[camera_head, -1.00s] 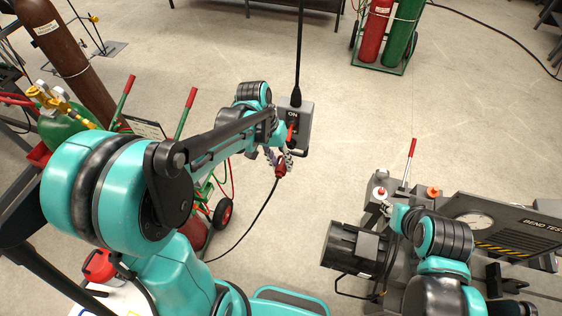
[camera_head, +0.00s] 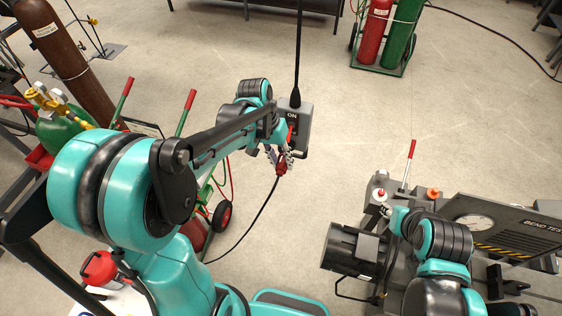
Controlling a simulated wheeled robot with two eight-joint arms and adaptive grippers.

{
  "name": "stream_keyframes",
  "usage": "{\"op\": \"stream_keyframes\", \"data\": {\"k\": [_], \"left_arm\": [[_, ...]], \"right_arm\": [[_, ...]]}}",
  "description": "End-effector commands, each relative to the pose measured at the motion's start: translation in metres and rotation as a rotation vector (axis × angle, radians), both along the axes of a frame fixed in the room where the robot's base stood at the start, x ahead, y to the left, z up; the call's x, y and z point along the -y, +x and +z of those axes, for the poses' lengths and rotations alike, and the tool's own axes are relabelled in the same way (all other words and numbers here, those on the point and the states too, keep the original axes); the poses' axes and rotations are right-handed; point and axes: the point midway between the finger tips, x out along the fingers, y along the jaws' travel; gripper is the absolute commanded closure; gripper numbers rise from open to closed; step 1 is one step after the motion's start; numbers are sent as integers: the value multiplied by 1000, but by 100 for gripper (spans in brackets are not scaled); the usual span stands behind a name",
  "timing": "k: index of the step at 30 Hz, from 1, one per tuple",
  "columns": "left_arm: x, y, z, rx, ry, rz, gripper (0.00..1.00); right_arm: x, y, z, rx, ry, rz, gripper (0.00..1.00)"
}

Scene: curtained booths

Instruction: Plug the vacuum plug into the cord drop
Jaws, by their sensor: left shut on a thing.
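The cord drop (camera_head: 304,120) is a grey box marked ON, hanging from a thick black cable (camera_head: 298,55) in the upper middle of the head view. The vacuum plug (camera_head: 282,166) is red, with a black cord (camera_head: 262,208) trailing down from it to the lower left. My left gripper (camera_head: 279,158) is shut on the plug, just below and left of the box. My fingers and arm partly hide the plug and the box's near side, so I cannot tell whether they touch.
A bend test machine (camera_head: 500,235) with a motor and red-handled lever stands at the lower right. Gas cylinders and a hand cart (camera_head: 222,215) stand at the left. A red and green cylinder cart (camera_head: 385,66) stands at the back. The floor between is clear.

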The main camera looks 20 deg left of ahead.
Motion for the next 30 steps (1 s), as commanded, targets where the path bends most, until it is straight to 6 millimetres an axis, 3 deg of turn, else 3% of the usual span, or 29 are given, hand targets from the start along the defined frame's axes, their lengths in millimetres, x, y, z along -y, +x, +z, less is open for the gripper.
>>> {"op": "stream_keyframes", "data": {"k": [20, 21, 24, 30], "left_arm": [[1, 17, 0, 0, 0, 0, 100], [1, 18, 0, 0, 0, 0, 70], [1, 17, 0, 0, 0, 0, 48], [1, 17, 0, 0, 0, 0, 48]], "right_arm": [[0, 0, -5, 0, 0, 0, 66], [0, 0, -5, 0, 0, 0, 66], [0, 0, -5, 0, 0, 0, 66], [0, 0, -5, 0, 0, 0, 66]]}}
